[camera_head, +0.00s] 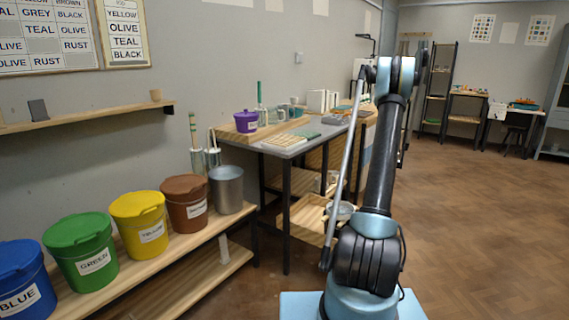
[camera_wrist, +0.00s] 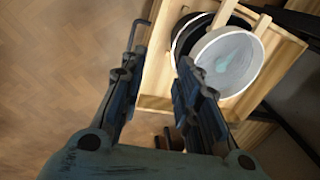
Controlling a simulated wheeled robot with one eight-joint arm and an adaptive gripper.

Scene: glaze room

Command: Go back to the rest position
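My arm stands upright in the head view, with a thin grey link slanting down beside it; I cannot make out the gripper's fingers there. In the wrist view my gripper (camera_wrist: 157,68) shows two dark fingers spread apart, with nothing between them. Beyond the right finger is a pale round bowl (camera_wrist: 226,62) on a wooden shelf (camera_wrist: 155,85). The finger partly overlaps the shelf in the picture, and I cannot tell how far apart they are.
A table (camera_head: 287,150) with a purple tub (camera_head: 246,122) stands left of my arm. A low bench (camera_head: 190,243) bears blue, green, yellow and brown buckets and a metal pot (camera_head: 227,190). The parquet floor (camera_head: 480,220) at right is clear.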

